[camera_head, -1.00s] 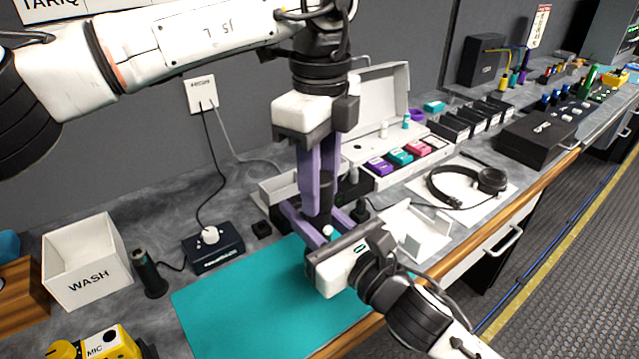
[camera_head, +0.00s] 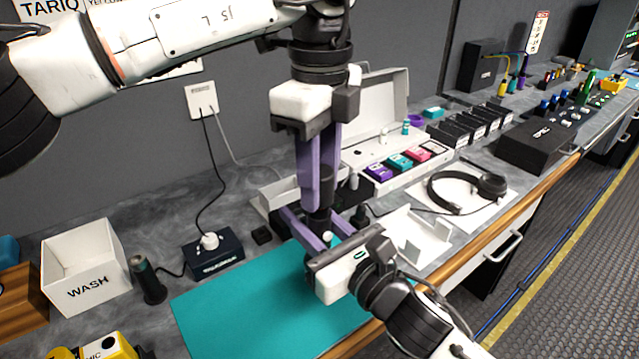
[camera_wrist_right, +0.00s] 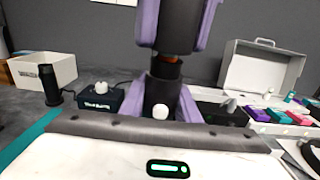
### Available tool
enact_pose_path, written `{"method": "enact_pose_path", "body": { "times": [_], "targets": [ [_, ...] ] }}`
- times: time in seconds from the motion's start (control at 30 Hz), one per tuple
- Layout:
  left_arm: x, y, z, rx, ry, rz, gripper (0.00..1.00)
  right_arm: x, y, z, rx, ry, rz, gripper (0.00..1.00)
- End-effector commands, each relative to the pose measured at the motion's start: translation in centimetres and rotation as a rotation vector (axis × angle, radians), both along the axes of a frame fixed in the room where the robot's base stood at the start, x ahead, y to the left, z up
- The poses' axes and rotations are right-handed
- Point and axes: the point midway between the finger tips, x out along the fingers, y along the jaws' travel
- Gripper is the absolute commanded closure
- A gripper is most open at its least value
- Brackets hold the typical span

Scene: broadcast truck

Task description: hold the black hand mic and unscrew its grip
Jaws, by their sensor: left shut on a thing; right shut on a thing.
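The black hand mic (camera_head: 325,188) stands upright between my two grippers above the teal mat (camera_head: 262,308). My left gripper (camera_head: 319,196) comes down from above, its purple fingers shut around the upper part. My right gripper (camera_head: 319,222) is below, shut around the lower part, the grip (camera_wrist_right: 161,92). In the right wrist view a narrower neck with a thin orange-red band (camera_wrist_right: 170,58) shows between the two parts. Whether they are still joined there I cannot tell. A small white round piece (camera_wrist_right: 160,111) shows low on the grip. The fingers hide much of the mic.
A white WASH bin (camera_head: 88,276), a dark cylinder (camera_head: 149,282) and a dark box with a white knob (camera_head: 213,256) stand left. An open white case (camera_head: 375,155), a white stand (camera_head: 420,240) and a headset (camera_head: 466,192) lie right. The mat's left part is clear.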

Motion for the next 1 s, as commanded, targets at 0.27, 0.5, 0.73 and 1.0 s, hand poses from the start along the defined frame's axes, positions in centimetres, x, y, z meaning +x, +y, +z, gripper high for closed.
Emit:
{"method": "enact_pose_path", "body": {
  "times": [0.27, 0.5, 0.73, 1.0],
  "targets": [
    [0.0, 0.0, 0.2, -0.001, 0.001, 0.000, 0.96, 0.0, 0.0, -0.2, -0.002, 0.003, -0.001, 1.00],
    [0.0, 0.0, 1.1, -0.001, -0.002, 0.001, 0.96, 0.0, 0.0, -0.2, -0.002, 0.003, -0.001, 1.00],
    [0.0, 0.0, 3.9, -0.001, -0.002, 0.001, 0.96, 0.0, 0.0, -0.2, -0.002, 0.003, -0.001, 1.00],
    [0.0, 0.0, 4.2, -0.001, 0.001, 0.000, 0.96, 0.0, 0.0, -0.2, -0.002, 0.003, -0.001, 0.68]
  ]
}}
